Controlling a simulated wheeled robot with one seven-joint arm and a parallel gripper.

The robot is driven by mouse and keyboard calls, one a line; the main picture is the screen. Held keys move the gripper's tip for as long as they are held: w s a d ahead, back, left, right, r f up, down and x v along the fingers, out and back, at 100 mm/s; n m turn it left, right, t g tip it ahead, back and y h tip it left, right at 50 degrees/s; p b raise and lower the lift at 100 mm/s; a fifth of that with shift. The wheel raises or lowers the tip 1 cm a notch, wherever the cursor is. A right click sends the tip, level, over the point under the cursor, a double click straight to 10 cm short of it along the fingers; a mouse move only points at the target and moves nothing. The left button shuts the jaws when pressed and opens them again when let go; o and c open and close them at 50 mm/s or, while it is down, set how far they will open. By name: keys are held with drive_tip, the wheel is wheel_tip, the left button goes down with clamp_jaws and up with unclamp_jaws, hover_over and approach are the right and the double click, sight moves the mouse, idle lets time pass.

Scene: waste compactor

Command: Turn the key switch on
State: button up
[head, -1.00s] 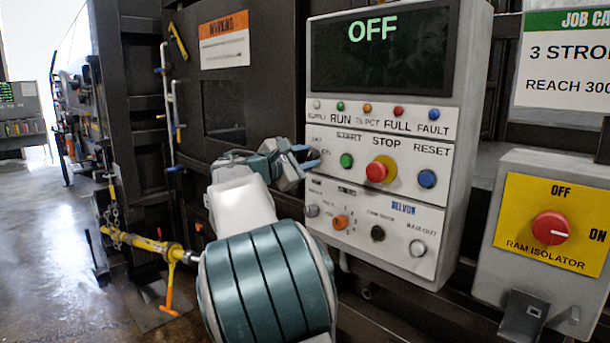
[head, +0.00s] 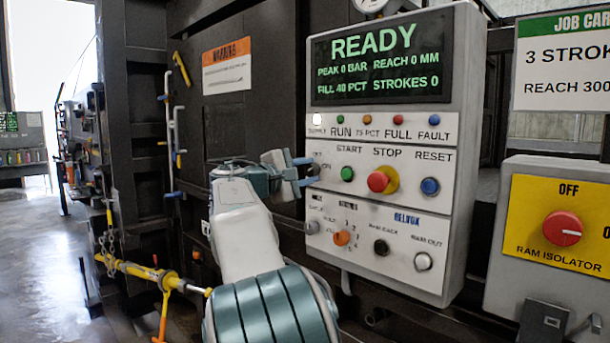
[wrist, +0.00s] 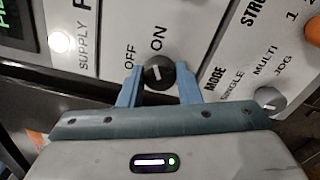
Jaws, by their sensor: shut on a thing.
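The key switch (wrist: 159,73) is a round black knob with a white mark, on the white panel beside the printed words OFF and ON. In the wrist view its mark points toward ON. My gripper (wrist: 160,84) has its two blue fingers on either side of the knob, shut on it. In the head view my gripper (head: 306,170) is at the panel's left edge, and its fingers hide the key switch there. The display (head: 380,62) above reads READY, with 0 bar, 40 pct fill and 0 strokes. The supply lamp (head: 317,119) is lit white; it also glows in the wrist view (wrist: 60,42).
Close by on the panel are the green start button (head: 347,174), red stop button (head: 378,181), blue reset button (head: 430,186) and orange selector (head: 341,238). The mode knob (wrist: 268,97) is near my right finger. The ram isolator (head: 562,229) stands at right.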

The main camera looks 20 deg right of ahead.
drive_tip(key=o, duration=1)
drive_tip(key=shift+c, duration=0.2)
drive_tip(key=b+v, duration=0.2)
drive_tip(key=v, duration=1.1)
drive_tip(key=shift+a, duration=0.4)
drive_tip(key=shift+s, duration=0.1)
